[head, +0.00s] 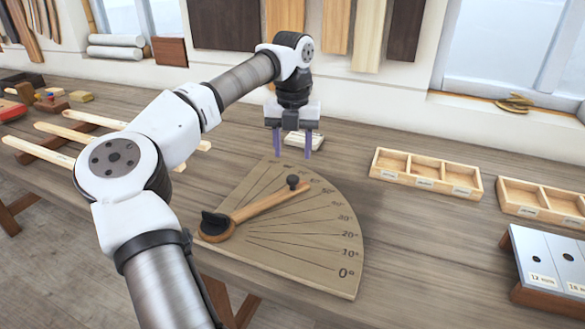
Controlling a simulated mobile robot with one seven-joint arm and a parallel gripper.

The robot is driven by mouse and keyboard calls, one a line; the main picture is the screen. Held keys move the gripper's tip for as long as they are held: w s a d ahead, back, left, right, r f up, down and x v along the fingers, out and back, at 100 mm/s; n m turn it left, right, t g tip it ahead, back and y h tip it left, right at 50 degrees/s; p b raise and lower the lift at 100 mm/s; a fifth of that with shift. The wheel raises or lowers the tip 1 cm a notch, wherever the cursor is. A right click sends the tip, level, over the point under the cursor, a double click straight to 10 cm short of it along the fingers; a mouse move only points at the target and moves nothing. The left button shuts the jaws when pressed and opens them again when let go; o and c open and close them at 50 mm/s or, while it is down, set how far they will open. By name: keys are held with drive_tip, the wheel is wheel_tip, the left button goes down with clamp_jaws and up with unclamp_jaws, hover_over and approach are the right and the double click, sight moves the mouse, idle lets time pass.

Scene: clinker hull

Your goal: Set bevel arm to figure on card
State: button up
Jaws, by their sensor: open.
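The bevel board (325,265) is a fan-shaped wooden plate on the bench, with lines and degree figures along its curved edge; 0°, 10° and 20° are readable at the near right. The wooden bevel arm (262,205) lies across it from a dark pivot at the left. Its black knob (293,182) stands near the outer end. The arm points above the 20° mark, among higher figures too small to read surely. My gripper (293,154) is open and empty, pointing down beyond the knob. A small pale block or card (303,141) is partly hidden behind its fingers; no figure is readable.
Two compartment trays, one (424,172) behind the board and another (545,203) at the right, stand on the bench. A metal plate with holes (550,258) is at the near right. Wooden strips (85,140) lie at the left. Bare bench surrounds the board's right side.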

wheel_tip(320, 180, up, 7)
drive_tip(key=shift+f, duration=0.2)
